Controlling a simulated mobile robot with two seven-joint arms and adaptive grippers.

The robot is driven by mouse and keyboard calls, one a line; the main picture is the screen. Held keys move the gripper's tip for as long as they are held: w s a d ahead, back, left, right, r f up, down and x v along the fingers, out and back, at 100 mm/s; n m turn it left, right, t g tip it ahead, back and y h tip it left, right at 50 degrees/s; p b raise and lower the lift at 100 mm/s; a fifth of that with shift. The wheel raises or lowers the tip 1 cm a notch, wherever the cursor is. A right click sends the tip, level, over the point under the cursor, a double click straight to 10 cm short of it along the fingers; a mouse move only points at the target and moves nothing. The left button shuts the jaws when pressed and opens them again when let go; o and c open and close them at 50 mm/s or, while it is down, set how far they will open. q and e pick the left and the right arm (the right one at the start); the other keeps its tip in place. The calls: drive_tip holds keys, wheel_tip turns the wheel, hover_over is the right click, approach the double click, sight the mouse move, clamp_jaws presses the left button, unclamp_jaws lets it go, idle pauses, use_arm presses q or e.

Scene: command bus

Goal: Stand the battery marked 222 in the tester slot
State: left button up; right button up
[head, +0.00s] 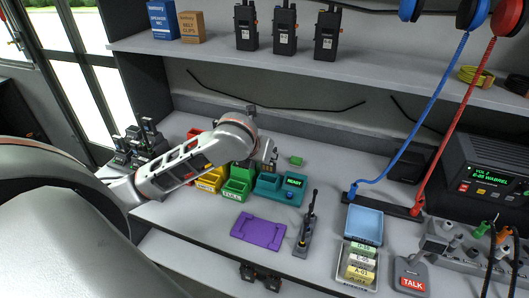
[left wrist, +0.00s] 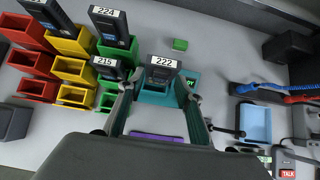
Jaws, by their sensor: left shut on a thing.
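The battery marked 222 (left wrist: 161,70) is dark with a white label and shows between the fingers of my left gripper (left wrist: 159,92) in the left wrist view. The gripper is shut on it. The teal tester (left wrist: 151,97) lies under and around the battery in that view. In the head view the left gripper (head: 268,163) is over the back of the tester (head: 267,186), whose screen reads READY. The arm and gripper mostly hide the battery there. I cannot tell whether its lower end is in the slot or above it. My right gripper is not in view.
Batteries marked 224 (left wrist: 108,24) and 215 (left wrist: 106,68) stand among red, yellow and green bins left of the tester. A small green block (head: 296,160) lies behind it.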

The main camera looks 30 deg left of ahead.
sight(267, 170)
use_arm(q)
drive_tip(key=shift+f, duration=3.2)
drive_tip(key=shift+f, duration=0.25)
drive_tip(key=o, duration=1.2)
drive_tip(key=shift+o, duration=0.2)
